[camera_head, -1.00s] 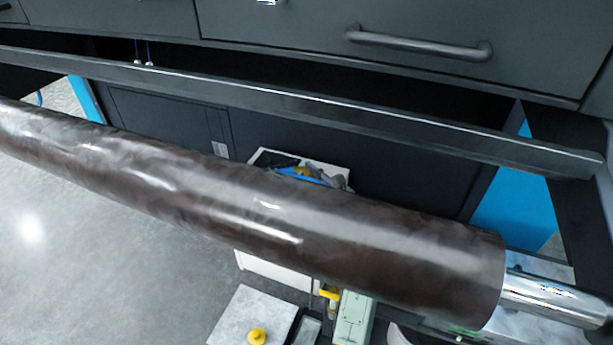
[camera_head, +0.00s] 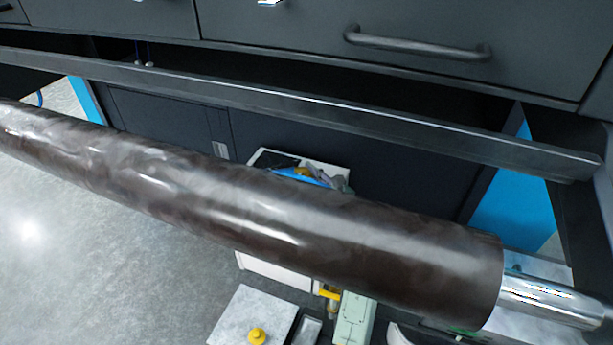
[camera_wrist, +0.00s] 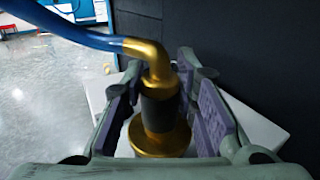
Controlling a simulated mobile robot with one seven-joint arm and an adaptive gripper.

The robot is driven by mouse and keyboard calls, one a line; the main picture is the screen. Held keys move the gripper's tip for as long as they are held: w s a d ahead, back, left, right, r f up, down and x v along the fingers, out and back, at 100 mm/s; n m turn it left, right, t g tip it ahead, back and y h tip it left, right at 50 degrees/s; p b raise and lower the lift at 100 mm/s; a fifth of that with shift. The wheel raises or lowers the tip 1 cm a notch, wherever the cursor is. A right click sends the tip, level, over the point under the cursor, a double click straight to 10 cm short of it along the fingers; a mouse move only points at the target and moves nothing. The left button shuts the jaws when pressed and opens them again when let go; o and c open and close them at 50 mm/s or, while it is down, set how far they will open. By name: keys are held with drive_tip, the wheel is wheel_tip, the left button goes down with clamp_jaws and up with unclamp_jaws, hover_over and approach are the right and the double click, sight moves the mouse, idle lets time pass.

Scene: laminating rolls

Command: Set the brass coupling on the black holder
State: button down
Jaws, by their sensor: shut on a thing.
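The brass coupling (camera_wrist: 150,53) is in the middle of the wrist view, a brass elbow with a blue hose, a dark band below it and a wider brass base. My gripper (camera_wrist: 167,95) is shut on it, with purple pads on both sides. In the head view my gripper (camera_head: 327,176) is a small grey shape beyond the roll, beside a bit of blue hose and brass. A black patch (camera_head: 277,159) on the white box there may be the black holder; I cannot tell. Whether the coupling's base touches anything is unclear.
A long brown roll (camera_head: 250,215) crosses the head view and hides much of the white box (camera_head: 265,268). A dark rail (camera_head: 300,103) and drawers with a handle (camera_head: 418,45) lie behind. A dark panel (camera_wrist: 255,60) stands close on the right in the wrist view.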

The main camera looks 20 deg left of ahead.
drive_tip(key=shift+f+b, duration=0.5)
drive_tip(key=shift+f, duration=0.15)
drive_tip(key=c, duration=1.6)
unclamp_jaws()
drive_tip(key=shift+o, duration=0.2)
drive_tip(key=v, duration=1.1)
drive_tip(key=shift+p, duration=0.4)
